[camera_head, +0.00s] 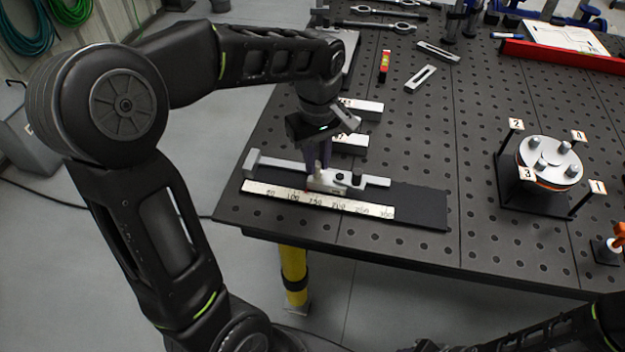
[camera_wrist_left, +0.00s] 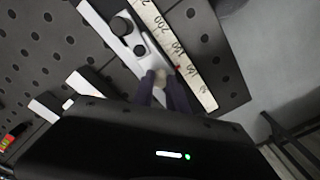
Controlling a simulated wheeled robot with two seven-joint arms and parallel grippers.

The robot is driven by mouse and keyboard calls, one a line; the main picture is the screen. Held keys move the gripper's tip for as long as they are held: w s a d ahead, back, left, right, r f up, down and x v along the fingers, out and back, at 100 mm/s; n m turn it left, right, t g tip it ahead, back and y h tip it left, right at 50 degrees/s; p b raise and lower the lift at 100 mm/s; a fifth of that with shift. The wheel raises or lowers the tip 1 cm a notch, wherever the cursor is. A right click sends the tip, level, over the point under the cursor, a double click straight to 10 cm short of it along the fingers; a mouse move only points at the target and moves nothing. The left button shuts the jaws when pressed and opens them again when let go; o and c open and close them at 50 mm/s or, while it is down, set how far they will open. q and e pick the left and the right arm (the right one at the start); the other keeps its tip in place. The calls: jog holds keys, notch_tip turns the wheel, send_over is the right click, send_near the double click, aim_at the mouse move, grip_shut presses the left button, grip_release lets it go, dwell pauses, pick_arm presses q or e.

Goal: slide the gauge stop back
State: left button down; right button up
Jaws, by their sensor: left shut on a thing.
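The gauge stop (camera_head: 341,181) is a light metal block with dark knobs on a rail, beside a white scale strip (camera_head: 350,206) with printed numbers. Rail and scale lie on a dark base plate (camera_head: 425,205) near the table's front edge. My left gripper (camera_head: 318,172) points down with its fingers shut on the stop's pale upright tab. In the left wrist view the left gripper (camera_wrist_left: 165,88) holds that tab, and the stop's knobs (camera_wrist_left: 122,26) show above it. A small red mark on the scale shows beside the stop. My right gripper is not clearly in view; only part of my right arm shows at the bottom right.
White-labelled metal blocks (camera_head: 361,108) lie behind the rail. A round fixture (camera_head: 549,162) with numbered tags stands at right. A red level (camera_head: 384,66), a slotted bar (camera_head: 420,78) and a red tray (camera_head: 560,56) lie farther back. The perforated table between is clear.

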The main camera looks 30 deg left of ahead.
aim_at(330, 178)
pick_arm(q)
jog(key=shift+w+d, duration=0.2)
jog(key=shift+d, duration=0.35)
jog(key=shift+w+d, duration=0.25)
jog(key=shift+d, duration=0.45)
jog(key=c, duration=1.8)
grip_release()
jog(key=shift+d, duration=0.1)
jog(key=o, duration=0.5)
jog(key=shift+o, duration=0.6)
jog(key=shift+o, duration=0.8)
jog(key=shift+r+p, duration=1.15)
jog(key=shift+r, duration=0.35)
